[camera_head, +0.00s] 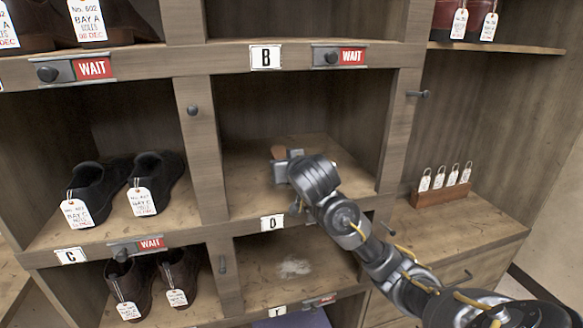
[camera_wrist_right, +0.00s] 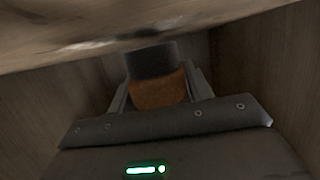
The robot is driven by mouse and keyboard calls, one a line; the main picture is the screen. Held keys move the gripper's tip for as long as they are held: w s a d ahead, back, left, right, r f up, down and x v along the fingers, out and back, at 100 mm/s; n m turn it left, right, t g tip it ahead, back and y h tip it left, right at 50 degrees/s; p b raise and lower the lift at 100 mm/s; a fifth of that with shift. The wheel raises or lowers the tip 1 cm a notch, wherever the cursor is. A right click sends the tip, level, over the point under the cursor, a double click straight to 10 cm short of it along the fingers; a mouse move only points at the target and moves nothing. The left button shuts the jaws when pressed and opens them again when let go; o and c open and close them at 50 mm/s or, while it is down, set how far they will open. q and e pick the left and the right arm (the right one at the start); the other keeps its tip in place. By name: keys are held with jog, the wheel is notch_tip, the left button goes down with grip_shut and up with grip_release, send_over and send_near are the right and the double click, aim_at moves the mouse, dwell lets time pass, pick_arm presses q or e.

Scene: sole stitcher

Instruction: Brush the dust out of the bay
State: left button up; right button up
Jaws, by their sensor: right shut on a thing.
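My right gripper (camera_head: 281,158) reaches into the middle bay (camera_head: 245,200), between the B label and the D label, low over its floor. In the right wrist view, the right gripper (camera_wrist_right: 158,92) is shut on a brush (camera_wrist_right: 158,93) with a brown handle and a dark head. The dark head is close to a wooden surface; I cannot tell if it touches. Pale dust (camera_wrist_right: 90,44) shows on that surface. In the head view, another pale dust patch (camera_head: 295,267) lies in the bay below the D label. My left gripper is not in view.
Dark shoes with tags (camera_head: 155,172) stand in the bay to the left, and brown shoes (camera_head: 128,280) below them. Upright dividers (camera_head: 203,150) flank the middle bay. A small rack with tags (camera_head: 442,193) stands on the right-hand shelf. Pegs (camera_head: 418,94) stick out of the dividers.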

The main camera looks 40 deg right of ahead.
jog(key=shift+a, duration=0.1)
jog(key=shift+w+a+f+b, duration=0.1)
jog(key=shift+a+b, duration=0.1)
jog(key=shift+b, duration=0.15)
jog(key=shift+w+a+b, duration=0.25)
jog(key=shift+a+b, duration=0.2)
jog(key=shift+a, duration=0.15)
jog(key=shift+w+a+b, duration=0.2)
jog(key=shift+a+b, duration=0.2)
jog(key=shift+a, duration=0.15)
jog(key=shift+w+a, duration=0.2)
jog(key=shift+a, duration=0.3)
jog(key=shift+s, duration=0.1)
